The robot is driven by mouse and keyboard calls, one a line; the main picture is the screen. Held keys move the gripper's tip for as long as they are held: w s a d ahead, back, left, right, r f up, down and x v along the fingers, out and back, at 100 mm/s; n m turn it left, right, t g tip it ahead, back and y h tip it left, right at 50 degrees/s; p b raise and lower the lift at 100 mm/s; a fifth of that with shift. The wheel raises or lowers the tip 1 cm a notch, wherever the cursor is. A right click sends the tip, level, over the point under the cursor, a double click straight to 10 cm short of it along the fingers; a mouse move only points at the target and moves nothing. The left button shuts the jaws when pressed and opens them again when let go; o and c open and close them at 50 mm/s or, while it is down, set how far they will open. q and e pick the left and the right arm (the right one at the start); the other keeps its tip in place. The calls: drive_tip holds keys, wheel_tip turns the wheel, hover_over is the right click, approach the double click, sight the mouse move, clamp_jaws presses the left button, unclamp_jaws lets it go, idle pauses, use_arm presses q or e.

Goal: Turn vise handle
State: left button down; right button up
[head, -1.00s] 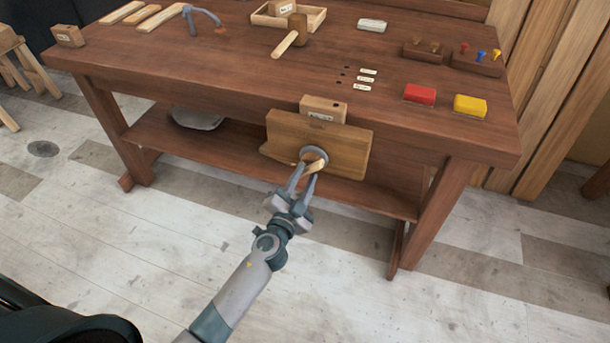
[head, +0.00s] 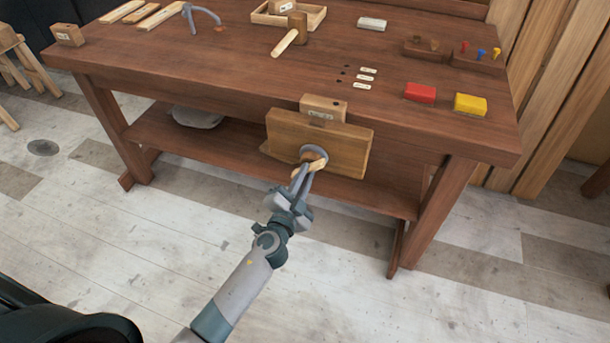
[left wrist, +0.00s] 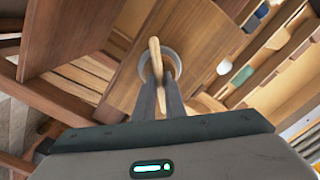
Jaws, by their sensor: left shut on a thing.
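The vise (head: 340,148) is a wooden jaw block on the front edge of the workbench. A grey round hub with a pale wooden handle (head: 317,166) sits on its front face. The handle also shows in the left wrist view (left wrist: 154,62), where it runs nearly upright across the grey hub. My left gripper (head: 306,172) is shut on the handle, its two fingers closing from either side. In the left wrist view the fingertips (left wrist: 160,82) are at the lower part of the handle. My right gripper is not in view.
The workbench top (head: 220,75) holds a mallet (head: 290,37), a wooden tray (head: 262,16), a red block (head: 420,93) and a yellow block (head: 469,104). A lower shelf (head: 240,145) runs below the vise. The floor in front is clear.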

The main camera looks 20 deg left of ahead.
use_arm(q)
drive_tip(key=m, duration=0.8)
drive_tip(key=shift+d+f+m, duration=0.1)
drive_tip(key=shift+f+m, duration=0.2)
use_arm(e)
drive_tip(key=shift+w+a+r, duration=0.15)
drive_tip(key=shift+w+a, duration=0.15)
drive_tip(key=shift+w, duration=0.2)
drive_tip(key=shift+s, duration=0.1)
use_arm(q)
drive_tip(key=shift+s, duration=0.1)
drive_tip(key=c, duration=1.9)
unclamp_jaws()
drive_tip(key=shift+o, duration=0.4)
drive_tip(key=shift+r, duration=0.15)
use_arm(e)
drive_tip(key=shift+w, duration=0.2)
use_arm(q)
drive_tip(key=shift+s, duration=0.1)
